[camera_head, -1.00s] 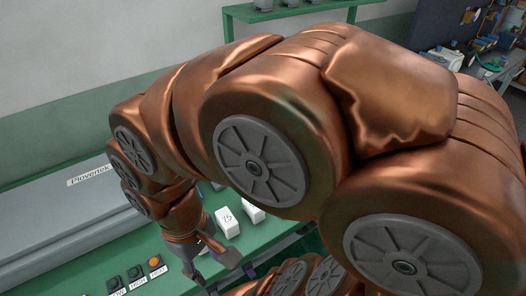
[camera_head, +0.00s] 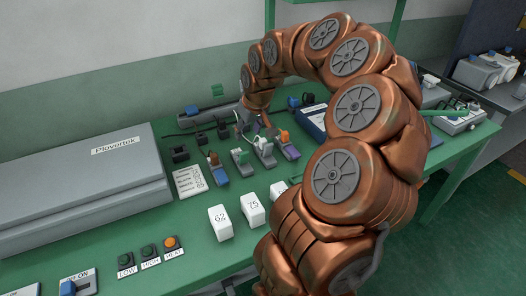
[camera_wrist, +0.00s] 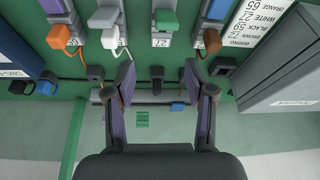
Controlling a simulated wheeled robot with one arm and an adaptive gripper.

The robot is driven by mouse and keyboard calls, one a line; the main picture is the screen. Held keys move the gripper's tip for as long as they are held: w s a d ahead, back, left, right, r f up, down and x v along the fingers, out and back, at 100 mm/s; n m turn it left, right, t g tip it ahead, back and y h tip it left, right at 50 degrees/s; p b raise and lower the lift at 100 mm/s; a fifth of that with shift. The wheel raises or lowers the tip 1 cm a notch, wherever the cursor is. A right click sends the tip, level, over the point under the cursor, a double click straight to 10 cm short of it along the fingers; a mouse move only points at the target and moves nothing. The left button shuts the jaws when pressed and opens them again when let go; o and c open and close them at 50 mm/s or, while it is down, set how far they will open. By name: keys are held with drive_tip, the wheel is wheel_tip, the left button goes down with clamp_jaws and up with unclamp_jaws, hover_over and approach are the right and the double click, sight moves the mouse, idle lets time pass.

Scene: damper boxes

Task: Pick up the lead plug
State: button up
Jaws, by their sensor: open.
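My gripper (camera_head: 248,127) is open and empty, reaching down over the back of the green bench. In the wrist view its two fingers (camera_wrist: 157,72) stand wide apart, with a small black block (camera_wrist: 157,74) on a dark cable showing between them. I cannot tell which piece is the lead plug. Coloured plug-like ends sit on grey units: orange (camera_wrist: 58,36), white (camera_wrist: 110,38), green (camera_wrist: 165,20) and brown (camera_wrist: 212,40). In the head view the white one (camera_head: 265,143) and orange one (camera_head: 284,136) lie just right of my gripper. Neither finger visibly holds anything.
A large grey Plovertek case (camera_head: 85,195) fills the bench's left. White numbered boxes (camera_head: 220,222) stand at the front, near the buttons (camera_head: 150,251). Black blocks (camera_head: 180,153) and a blue piece (camera_head: 192,110) lie along the back. A wall stands behind.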

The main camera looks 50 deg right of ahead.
drive_tip(key=m, duration=0.1)
approach(263, 139)
drive_tip(key=f, duration=0.2)
drive_tip(key=shift+w+a+f+h+b, duration=0.25)
drive_tip(key=shift+a+f+h+b, duration=0.05)
drive_tip(key=shift+f+h+b, duration=0.1)
drive_tip(key=shift+d+f, duration=0.2)
drive_tip(key=shift+d, duration=0.05)
drive_tip(key=shift+p+x, duration=1.2)
drive_tip(key=shift+x, duration=2.45)
drive_tip(key=shift+w+a, duration=0.15)
drive_tip(key=shift+a, duration=0.05)
drive_tip(key=shift+c, duration=0.2)
drive_tip(key=c, duration=0.9)
drive_tip(key=shift+c, duration=0.2)
drive_tip(key=shift+r, duration=0.15)
